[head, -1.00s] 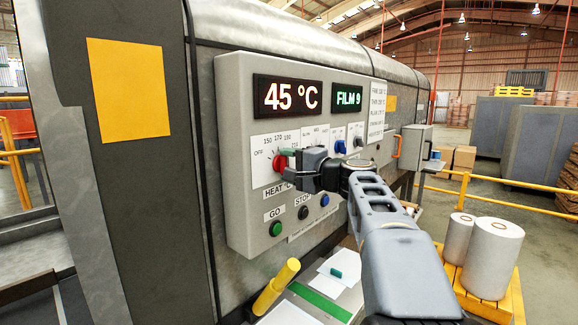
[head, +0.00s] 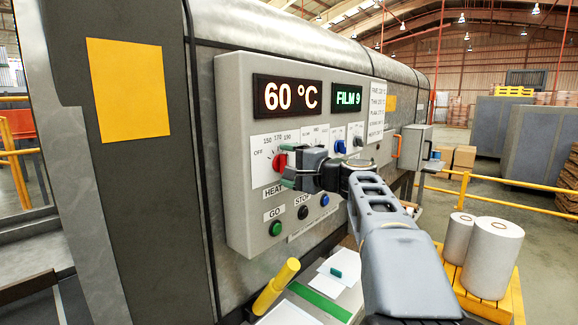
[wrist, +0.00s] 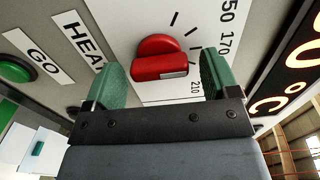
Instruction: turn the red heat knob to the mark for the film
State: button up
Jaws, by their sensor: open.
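The red heat knob (head: 280,161) sits on a white dial plate on the grey panel. In the wrist view the knob (wrist: 160,60) lies between the two green fingertips of my gripper (wrist: 160,80). The jaws are open, with a gap showing on each side of the knob. A pale bar on the knob's face points toward the right finger, which hides part of the scale. The numbers 170 and 210 show beside that finger. In the head view my gripper (head: 288,168) is in front of the dial. The displays read 60 °C (head: 287,96) and FILM 9 (head: 348,98).
A printed sheet (head: 377,110) right of the displays is too small to read surely. Green GO (head: 276,228), black STOP (head: 303,212) and blue (head: 324,200) buttons lie below. A yellow-handled object (head: 277,287) stands below the panel.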

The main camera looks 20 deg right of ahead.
jog(key=shift+s, duration=0.1)
jog(key=b+v, duration=0.2)
jog(key=v, duration=1.1)
jog(key=shift+s+b, duration=0.3)
jog(key=shift+b, duration=0.05)
jog(key=shift+d, duration=0.15)
